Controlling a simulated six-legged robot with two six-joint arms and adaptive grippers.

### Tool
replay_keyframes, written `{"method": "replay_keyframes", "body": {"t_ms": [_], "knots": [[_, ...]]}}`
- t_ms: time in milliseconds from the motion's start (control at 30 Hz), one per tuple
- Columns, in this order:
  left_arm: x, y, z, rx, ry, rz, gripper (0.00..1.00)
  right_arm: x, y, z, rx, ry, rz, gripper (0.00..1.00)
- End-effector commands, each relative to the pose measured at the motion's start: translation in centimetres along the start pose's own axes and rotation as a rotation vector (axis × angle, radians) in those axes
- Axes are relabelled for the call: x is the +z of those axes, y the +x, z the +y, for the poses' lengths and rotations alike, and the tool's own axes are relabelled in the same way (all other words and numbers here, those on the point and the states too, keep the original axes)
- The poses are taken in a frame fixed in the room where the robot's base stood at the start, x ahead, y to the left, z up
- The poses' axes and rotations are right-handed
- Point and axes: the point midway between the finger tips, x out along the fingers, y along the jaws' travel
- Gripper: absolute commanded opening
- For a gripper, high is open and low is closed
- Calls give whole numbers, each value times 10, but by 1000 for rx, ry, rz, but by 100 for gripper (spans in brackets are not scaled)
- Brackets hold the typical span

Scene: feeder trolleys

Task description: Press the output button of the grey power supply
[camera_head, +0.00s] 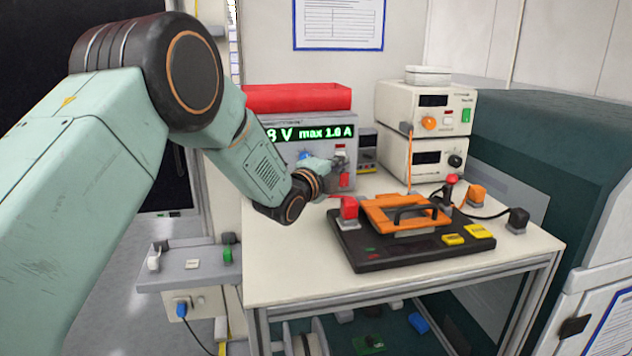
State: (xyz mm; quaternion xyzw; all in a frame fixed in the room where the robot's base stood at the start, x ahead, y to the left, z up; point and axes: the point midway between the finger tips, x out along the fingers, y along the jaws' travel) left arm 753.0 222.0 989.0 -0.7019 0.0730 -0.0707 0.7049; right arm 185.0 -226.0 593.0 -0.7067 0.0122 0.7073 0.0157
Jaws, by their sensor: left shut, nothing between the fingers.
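The grey power supply (283,144) stands on the trolley at the back left, with a lit green display (312,133) reading "8 V max 1.0 A", its left end hidden by my arm. A small red-and-white button (341,148) sits on the right of its front, and a blue knob (304,155) sits left of it. My left gripper (336,163) is shut and empty, close in front of the panel just below the button. I cannot tell whether it touches. My right gripper is not in view.
A red tray (297,97) lies on top of the supply. Two cream instruments (412,160) are stacked at the right. A black board (375,254) with an orange clamp frame (395,213) and a red connector (349,208) fills the front. Cables run beside it. The front left tabletop is clear.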

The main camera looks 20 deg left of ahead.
Motion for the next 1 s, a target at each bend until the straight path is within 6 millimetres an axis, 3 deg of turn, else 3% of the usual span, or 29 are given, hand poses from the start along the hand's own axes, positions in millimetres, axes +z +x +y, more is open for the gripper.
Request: {"method": "replay_keyframes", "body": {"t_ms": [600,1000], "knots": [[2,-84,0,1,0,0,0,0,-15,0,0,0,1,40],[0,-98,0,0,2,1,0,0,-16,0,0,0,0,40]]}}
